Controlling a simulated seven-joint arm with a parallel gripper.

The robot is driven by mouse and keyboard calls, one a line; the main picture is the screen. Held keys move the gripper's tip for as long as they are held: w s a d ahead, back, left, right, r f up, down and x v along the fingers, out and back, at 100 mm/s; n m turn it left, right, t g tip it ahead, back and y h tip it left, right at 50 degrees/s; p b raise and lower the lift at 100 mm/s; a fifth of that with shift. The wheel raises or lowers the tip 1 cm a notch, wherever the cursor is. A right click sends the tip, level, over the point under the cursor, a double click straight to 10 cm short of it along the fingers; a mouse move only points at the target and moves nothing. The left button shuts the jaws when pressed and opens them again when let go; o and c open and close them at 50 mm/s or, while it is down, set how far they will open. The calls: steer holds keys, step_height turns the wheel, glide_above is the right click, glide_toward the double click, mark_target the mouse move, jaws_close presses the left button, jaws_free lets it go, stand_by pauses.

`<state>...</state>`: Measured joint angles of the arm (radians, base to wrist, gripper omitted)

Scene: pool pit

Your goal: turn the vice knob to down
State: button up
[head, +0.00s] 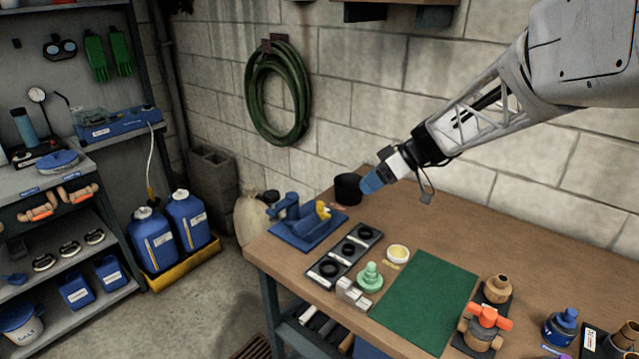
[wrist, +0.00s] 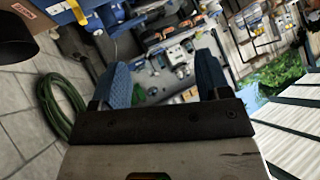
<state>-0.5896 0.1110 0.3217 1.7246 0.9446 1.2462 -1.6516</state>
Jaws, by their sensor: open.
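The blue vice (head: 291,222) stands near the left end of the wooden workbench in the head view. It has a yellow part (head: 323,211) on its right side; I cannot make out clearly which part is the knob or how it is turned. My gripper (head: 372,184) is in the air up and to the right of the vice, apart from it. In the wrist view my gripper (wrist: 167,82) has its two blue fingers spread with nothing between them. A blue and yellow piece, likely the vice (wrist: 85,12), shows at the top left there.
A black cylinder (head: 348,189) stands between the vice and my gripper. A black tray of rings (head: 343,256), a green knobbed piece (head: 369,277) and a green mat (head: 425,300) lie in front. An orange-handled valve (head: 486,318) stands right. The block wall (head: 400,90) is behind.

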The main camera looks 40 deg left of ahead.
mark_target(273, 193)
steer(key=s+a+f+n+g, duration=0.1)
steer(key=a+f+n, duration=0.2)
steer(key=a, duration=0.8)
steer(key=s+a+f+n+g+y, duration=0.1)
steer(key=a+f+n+g, duration=0.1)
steer(key=a, duration=0.8)
step_height(273, 193, down, 3)
steer(key=shift+s+a+r+n+g+y, duration=0.1)
steer(key=shift+s+a+n+g+y, duration=0.25)
steer(key=shift+n, duration=0.35)
steer(key=shift+s+a, duration=0.1)
steer(key=shift+s, duration=0.05)
steer(key=shift+x, duration=3.8)
steer(key=c, duration=0.9)
steer(key=shift+o, duration=0.2)
